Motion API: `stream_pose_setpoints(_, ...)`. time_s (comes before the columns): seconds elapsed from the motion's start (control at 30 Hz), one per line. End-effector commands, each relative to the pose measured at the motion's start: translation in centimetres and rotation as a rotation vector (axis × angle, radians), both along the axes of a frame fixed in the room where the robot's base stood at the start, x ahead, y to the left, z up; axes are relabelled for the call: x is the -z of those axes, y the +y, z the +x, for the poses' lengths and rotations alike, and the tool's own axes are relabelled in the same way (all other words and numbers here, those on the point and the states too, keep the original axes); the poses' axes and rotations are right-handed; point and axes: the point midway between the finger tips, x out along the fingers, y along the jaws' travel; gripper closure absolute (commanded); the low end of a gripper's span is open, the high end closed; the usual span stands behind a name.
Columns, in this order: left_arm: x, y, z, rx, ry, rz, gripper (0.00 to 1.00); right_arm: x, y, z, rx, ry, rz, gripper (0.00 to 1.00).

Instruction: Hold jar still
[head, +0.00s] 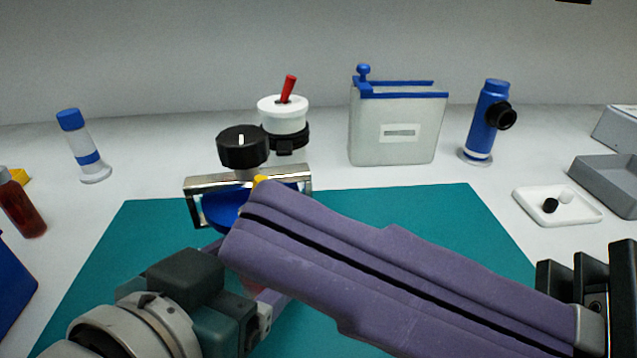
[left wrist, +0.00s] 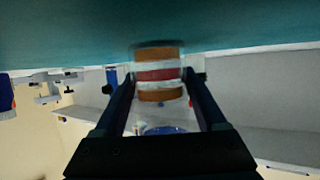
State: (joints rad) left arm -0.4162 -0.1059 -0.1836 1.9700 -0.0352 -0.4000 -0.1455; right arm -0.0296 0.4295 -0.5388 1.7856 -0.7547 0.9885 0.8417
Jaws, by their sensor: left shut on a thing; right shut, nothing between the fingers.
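The jar (left wrist: 158,74), banded in orange, red and white with a clear part, stands between the fingertips of my left gripper (left wrist: 166,88) in the left wrist view. That gripper is shut on it, close to the teal surface. In the head view my left arm comes in at the lower left, and its fingers and the jar are mostly hidden behind my right gripper (head: 247,216). My right gripper is shut and empty, its long purple fingers reaching across the front from the right. Whether it touches the jar cannot be seen.
A teal mat (head: 455,225) covers the middle. Behind the fingers stand a metal frame (head: 290,172), a black knob (head: 242,146) and a white-capped container (head: 283,112). A grey tank (head: 398,135), blue scope (head: 487,120), white dish (head: 575,210) and blue-capped bottle (head: 86,150) stand around.

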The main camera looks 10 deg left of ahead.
Motion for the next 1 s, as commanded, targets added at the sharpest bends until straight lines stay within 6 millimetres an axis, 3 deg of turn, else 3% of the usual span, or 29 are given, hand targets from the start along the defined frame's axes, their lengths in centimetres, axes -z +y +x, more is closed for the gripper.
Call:
stream_pose_setpoints(0.03, 0.0, 0.0, 0.0, 0.0, 0.0, 0.001, 1.0, 1.5, -1.2, 0.1, 0.051, 0.134, 0.015, 1.0)
stream_pose_setpoints(0.2, 0.0, 0.0, 0.0, 0.0, 0.0, 0.001, 1.0, 5.4, -4.9, 0.2, 0.197, 0.482, 0.068, 1.0)
stream_pose_setpoints(0.4, 0.0, 0.0, 0.0, 0.0, 0.001, 0.001, 1.0, 8.2, -7.5, -0.3, 0.289, 0.694, 0.097, 1.0)
stream_pose_setpoints(0.8, 0.0, 0.0, 0.0, 0.0, 0.001, 0.0, 1.0, 8.7, -8.0, -0.4, 0.305, 0.728, 0.102, 1.0)
stream_pose_setpoints(1.0, 0.0, 0.0, 0.0, 0.0, 0.001, 0.0, 1.0, 8.3, -6.9, 0.3, 0.302, 0.724, 0.106, 1.0)
